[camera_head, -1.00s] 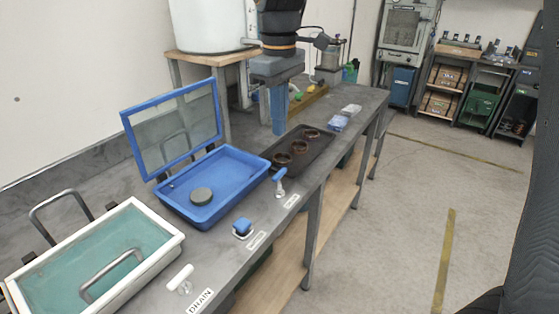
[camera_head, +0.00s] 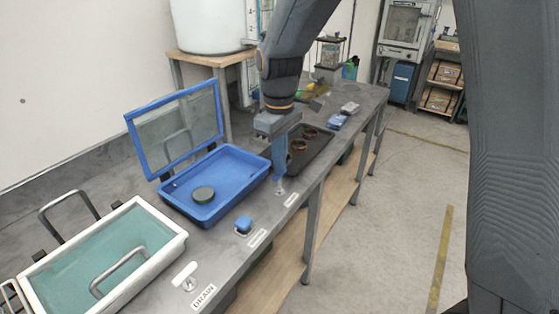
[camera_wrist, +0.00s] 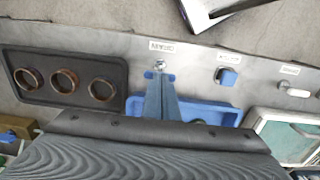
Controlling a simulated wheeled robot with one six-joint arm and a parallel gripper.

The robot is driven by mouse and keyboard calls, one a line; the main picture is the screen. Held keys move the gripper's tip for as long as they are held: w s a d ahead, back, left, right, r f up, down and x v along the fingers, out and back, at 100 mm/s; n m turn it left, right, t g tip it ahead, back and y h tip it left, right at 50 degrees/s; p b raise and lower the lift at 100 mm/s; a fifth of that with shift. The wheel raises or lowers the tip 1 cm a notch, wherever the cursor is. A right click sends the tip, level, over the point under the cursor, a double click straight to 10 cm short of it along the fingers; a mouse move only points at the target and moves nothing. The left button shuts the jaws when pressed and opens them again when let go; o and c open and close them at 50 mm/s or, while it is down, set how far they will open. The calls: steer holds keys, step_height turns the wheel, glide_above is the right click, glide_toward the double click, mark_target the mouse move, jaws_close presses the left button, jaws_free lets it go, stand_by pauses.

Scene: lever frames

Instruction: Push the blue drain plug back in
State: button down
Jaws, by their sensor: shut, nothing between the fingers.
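The blue drain plug, a small T-shaped handle, is mostly hidden behind my gripper in the head view. In the wrist view the ends of its blue crossbar (camera_wrist: 148,75) show either side of my fingertips, with its metal stem fitting (camera_wrist: 160,64) just beyond. My gripper (camera_head: 279,177) has blue fingers, is shut and empty, and points down at the plug. It also shows in the wrist view (camera_wrist: 160,76). Whether the fingertips touch the plug cannot be told. A label (camera_head: 296,193) is on the bench edge beside it.
A blue knob (camera_head: 243,225) and a white T-handle (camera_head: 185,274) with a DRAIN label stand along the front edge. Behind are an open-lidded blue tray (camera_head: 232,159), a white-rimmed teal basin (camera_head: 174,247) and a dark tray (camera_head: 318,151) with brown rings.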

step_height(320, 180, down, 3)
steer(key=shift+f+b, duration=0.1)
steer(key=shift+b, duration=0.4)
steer(key=shift+s+f, duration=0.15)
steer(key=shift+r+p, duration=0.55)
steer(key=shift+p, duration=0.05)
step_height(320, 180, up, 12)
steer(key=s+d+f+m+t, duration=0.1)
steer(key=s+d+f+m, duration=0.9)
steer(key=s+d, duration=0.5)
step_height(320, 180, down, 2)
steer(key=shift+d+f, duration=0.1)
steer(key=shift+d, duration=0.05)
